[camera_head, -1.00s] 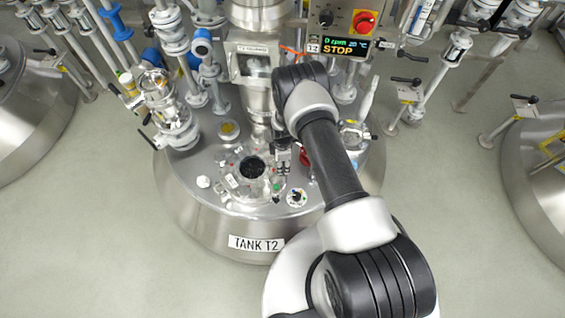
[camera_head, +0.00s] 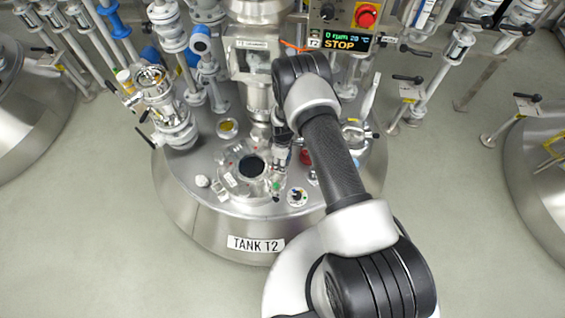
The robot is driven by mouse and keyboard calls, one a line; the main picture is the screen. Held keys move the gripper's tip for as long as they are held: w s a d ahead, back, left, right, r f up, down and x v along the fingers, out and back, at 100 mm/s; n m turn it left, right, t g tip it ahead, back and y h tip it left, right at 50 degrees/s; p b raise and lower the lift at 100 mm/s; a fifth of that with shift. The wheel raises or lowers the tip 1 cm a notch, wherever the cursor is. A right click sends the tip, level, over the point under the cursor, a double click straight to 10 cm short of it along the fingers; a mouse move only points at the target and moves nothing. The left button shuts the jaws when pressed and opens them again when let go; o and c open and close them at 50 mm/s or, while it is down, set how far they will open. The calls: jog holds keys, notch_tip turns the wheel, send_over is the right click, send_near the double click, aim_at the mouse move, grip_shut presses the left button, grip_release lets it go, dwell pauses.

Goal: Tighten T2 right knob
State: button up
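Tank T2 (camera_head: 190,215) is a steel vessel with a "TANK T2" label (camera_head: 256,243) on its front. On its top is a round manway (camera_head: 232,180) with a dark round centre (camera_head: 252,167) and small fittings around its rim. My gripper (camera_head: 280,162) is small in this view and points down at the right side of the manway, under the wrist of my arm. The right knob cannot be made out clearly; my gripper covers that side of the rim. I cannot tell whether the fingers are open or shut, or whether they touch anything.
A control panel (camera_head: 340,22) with a red switch and a "STOP" display stands behind my arm. A sight glass and valve assembly (camera_head: 165,105) rises at the tank's left. A red part (camera_head: 306,156) is right of my gripper. Pipes crowd the back; the floor (camera_head: 90,225) is clear.

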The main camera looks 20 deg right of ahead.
jog(key=m+b, duration=0.1)
jog(key=m, duration=0.2)
jog(key=shift+m, duration=0.4)
jog(key=m, duration=0.3)
jog(key=shift+m+b, duration=0.3)
jog(key=shift+b, duration=0.05)
jog(key=m, duration=0.3)
jog(key=shift+d+m, duration=0.1)
jog(key=shift+m, duration=0.3)
jog(key=m, duration=0.3)
jog(key=shift+m, duration=0.3)
jog(key=m, duration=0.3)
jog(key=shift+m, duration=0.3)
jog(key=m, duration=0.3)
jog(key=shift+d+m, duration=0.1)
jog(key=shift+m, duration=0.2)
jog(key=m, duration=0.6)
jog(key=shift+w+r+m, duration=0.1)
jog(key=shift+m, duration=0.3)
